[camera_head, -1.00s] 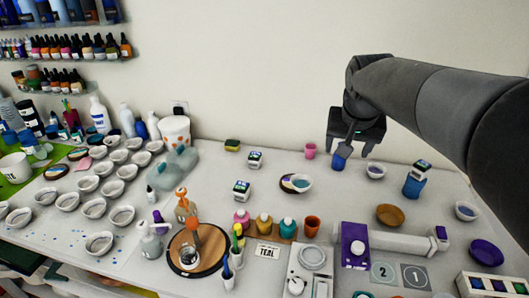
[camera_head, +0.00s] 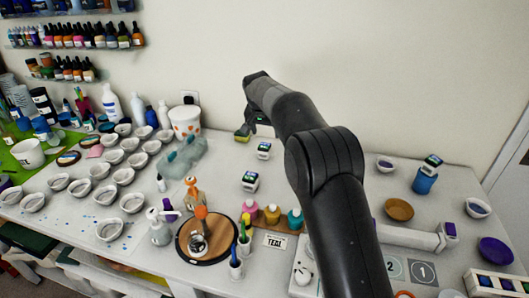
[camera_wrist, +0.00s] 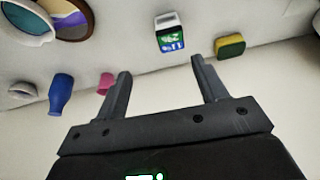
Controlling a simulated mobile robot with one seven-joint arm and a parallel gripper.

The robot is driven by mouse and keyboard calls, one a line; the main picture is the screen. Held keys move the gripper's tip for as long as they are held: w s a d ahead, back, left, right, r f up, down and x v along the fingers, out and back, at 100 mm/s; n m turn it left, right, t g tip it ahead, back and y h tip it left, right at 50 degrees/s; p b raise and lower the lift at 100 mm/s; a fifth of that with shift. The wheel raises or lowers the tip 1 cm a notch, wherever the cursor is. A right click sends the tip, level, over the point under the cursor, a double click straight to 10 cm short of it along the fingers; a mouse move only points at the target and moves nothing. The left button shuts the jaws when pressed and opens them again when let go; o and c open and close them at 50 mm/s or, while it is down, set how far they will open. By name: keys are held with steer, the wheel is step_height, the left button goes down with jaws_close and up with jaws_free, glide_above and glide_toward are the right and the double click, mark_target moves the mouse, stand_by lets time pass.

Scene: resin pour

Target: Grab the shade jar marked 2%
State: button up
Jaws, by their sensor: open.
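Two small white jars with dark lids and green-blue labels stand on the table in the head view: a farther jar (camera_head: 264,150) and a nearer jar (camera_head: 250,181). A third similar jar (camera_head: 433,161) sits on top of a blue container at the right. The labels are too small to read there. In the wrist view one jar (camera_wrist: 170,33) shows its green and blue label, but I cannot read its mark surely. My gripper (camera_wrist: 160,68) is open and empty, with this jar beyond the fingertips. In the head view my gripper (camera_head: 254,122) is near the back wall, partly hidden.
A yellow-green sponge (camera_wrist: 230,46) lies beside the jar; a pink cup (camera_wrist: 105,82) and blue bottle (camera_wrist: 60,93) stand on the other side. Several white bowls (camera_head: 124,176) fill the left. Paint bottles (camera_head: 272,214) stand in front. My arm hides the table's middle.

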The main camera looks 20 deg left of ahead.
mark_target(263, 147)
steer(key=w+f, duration=0.1)
steer(key=f, duration=0.1)
steer(key=a+f, duration=0.1)
steer(key=f, duration=0.2)
steer(key=w+a+f, duration=0.1)
steer(key=f, duration=0.1)
steer(key=shift+w+f, duration=0.15)
steer(key=shift+w, duration=0.2)
steer(key=x, duration=0.5)
steer(key=shift+s+d+f, duration=0.1)
steer(key=shift+d+f, duration=0.05)
steer(key=shift+f, duration=0.05)
steer(key=c, duration=1.1)
